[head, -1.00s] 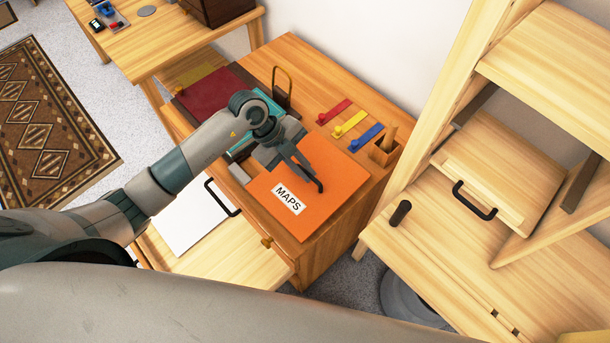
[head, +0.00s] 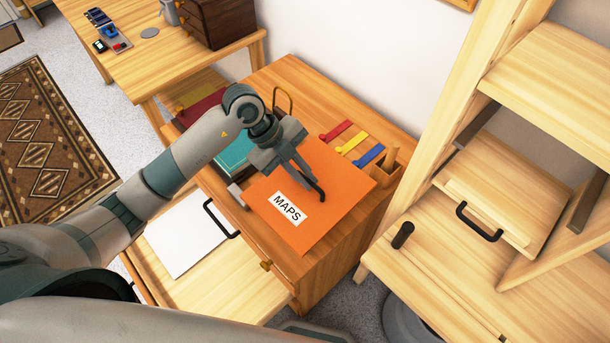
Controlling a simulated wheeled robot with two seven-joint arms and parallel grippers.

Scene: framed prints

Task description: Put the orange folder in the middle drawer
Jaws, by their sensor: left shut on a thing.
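The orange folder (head: 335,220), with a white "MAPS" label, is over the front right part of the wooden cabinet's top (head: 285,75). My left gripper (head: 318,192) is shut on the folder from above. The folder looks slightly raised, but the gap below it is hard to judge. A pulled-out drawer (head: 235,290) at the cabinet's front holds a white sheet (head: 185,240). I cannot tell which drawer is the middle one. My right gripper is out of view.
A wooden shelf unit (head: 440,265) stands close on the right.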

